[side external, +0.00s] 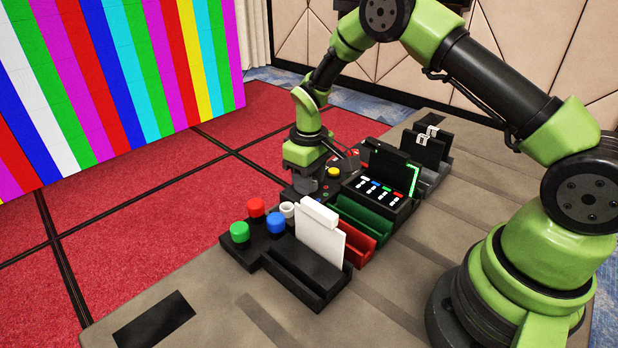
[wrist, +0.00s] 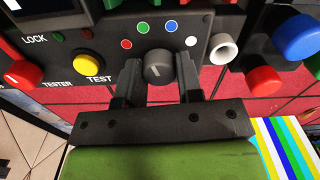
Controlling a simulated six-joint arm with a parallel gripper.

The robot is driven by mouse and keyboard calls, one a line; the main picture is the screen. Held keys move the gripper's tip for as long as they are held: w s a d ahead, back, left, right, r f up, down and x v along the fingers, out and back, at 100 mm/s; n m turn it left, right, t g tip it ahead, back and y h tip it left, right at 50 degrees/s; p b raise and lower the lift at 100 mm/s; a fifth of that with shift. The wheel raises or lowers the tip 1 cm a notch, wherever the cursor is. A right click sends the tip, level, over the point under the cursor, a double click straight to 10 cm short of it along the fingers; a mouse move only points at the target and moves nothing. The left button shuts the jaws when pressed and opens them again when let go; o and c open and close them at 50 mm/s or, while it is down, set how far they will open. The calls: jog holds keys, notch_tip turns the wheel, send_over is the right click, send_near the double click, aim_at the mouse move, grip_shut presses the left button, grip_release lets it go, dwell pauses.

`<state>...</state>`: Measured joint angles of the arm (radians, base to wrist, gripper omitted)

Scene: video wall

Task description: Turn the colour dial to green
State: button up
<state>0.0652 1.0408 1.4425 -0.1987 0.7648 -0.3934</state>
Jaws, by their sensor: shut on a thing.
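The colour dial (wrist: 158,66) is a dark round knob with a short pale line on its face, in the wrist view. Red (wrist: 126,43), green (wrist: 143,28), blue (wrist: 171,26) and white (wrist: 190,41) dots lie in an arc around its far side. I cannot tell for certain which dot the line marks. My gripper (wrist: 159,77) has one finger on each side of the knob and is shut on it. In the side view my gripper (side external: 306,182) points down at the panel and hides the dial.
A yellow TEST button (wrist: 86,65) and a red knob (wrist: 22,75) are left of the dial. A white ring-shaped peg (wrist: 223,48) and blue (side external: 277,222), red (side external: 256,207) and green (side external: 239,232) caps stand nearby. A white card (side external: 320,240) stands in a black holder. The video wall (side external: 110,85) shows coloured stripes.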

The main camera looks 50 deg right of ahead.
dwell(0.5)
jog(key=o, duration=0.9)
notch_tip(320, 180, up, 10)
